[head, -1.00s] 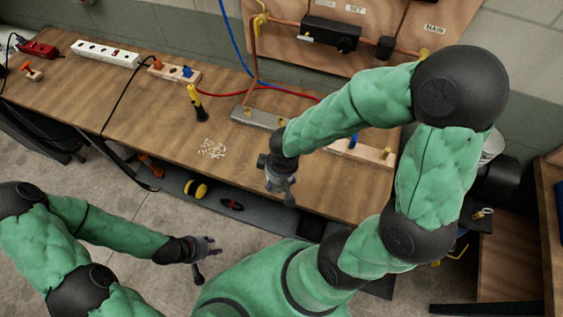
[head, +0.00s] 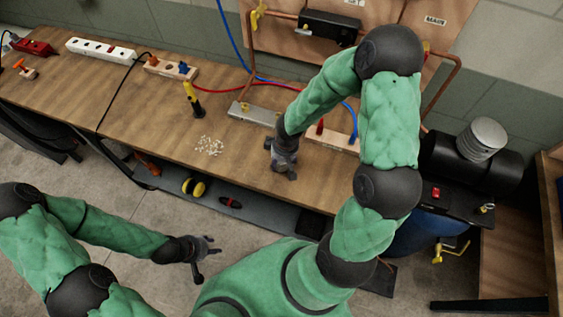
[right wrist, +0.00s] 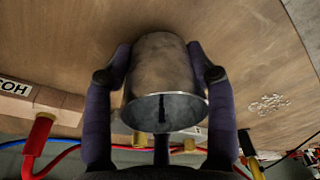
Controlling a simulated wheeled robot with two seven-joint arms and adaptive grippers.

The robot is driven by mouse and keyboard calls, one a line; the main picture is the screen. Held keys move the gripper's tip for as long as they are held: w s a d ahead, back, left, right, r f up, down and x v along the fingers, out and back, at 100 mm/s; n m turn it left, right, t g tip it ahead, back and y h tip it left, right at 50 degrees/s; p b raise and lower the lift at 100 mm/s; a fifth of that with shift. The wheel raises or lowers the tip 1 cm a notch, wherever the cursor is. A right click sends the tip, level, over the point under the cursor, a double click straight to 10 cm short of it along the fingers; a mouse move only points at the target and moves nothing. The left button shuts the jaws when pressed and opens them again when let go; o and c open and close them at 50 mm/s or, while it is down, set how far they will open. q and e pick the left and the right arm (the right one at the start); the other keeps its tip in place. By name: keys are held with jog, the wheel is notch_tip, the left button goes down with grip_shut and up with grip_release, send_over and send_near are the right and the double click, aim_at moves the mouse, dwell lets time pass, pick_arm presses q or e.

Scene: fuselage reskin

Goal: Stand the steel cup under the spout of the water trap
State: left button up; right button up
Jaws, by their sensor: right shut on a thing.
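My right gripper (head: 284,168) is over the front part of the wooden workbench (head: 235,165). In the right wrist view its two fingers (right wrist: 164,90) are shut on the sides of the steel cup (right wrist: 158,65). The cup's open rim faces the lower part of that picture, towards the camera. I cannot tell whether the cup touches the bench. In the head view the gripper hides it. My left gripper (head: 203,255) is apart from the bench, over the floor, with its fingers spread and empty. I cannot clearly tell the water trap or its spout from the other fittings.
A grey block (head: 254,114) and a wooden block (head: 331,137) lie at the bench's back. A black tank (head: 470,166), a yellow valve (head: 452,250) and a blue drum (head: 425,236) are at the right.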

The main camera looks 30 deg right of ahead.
jog(key=shift+f, duration=0.5)
jog(key=shift+f, duration=0.2)
jog(key=o, duration=1.3)
jog(key=shift+r, duration=0.1)
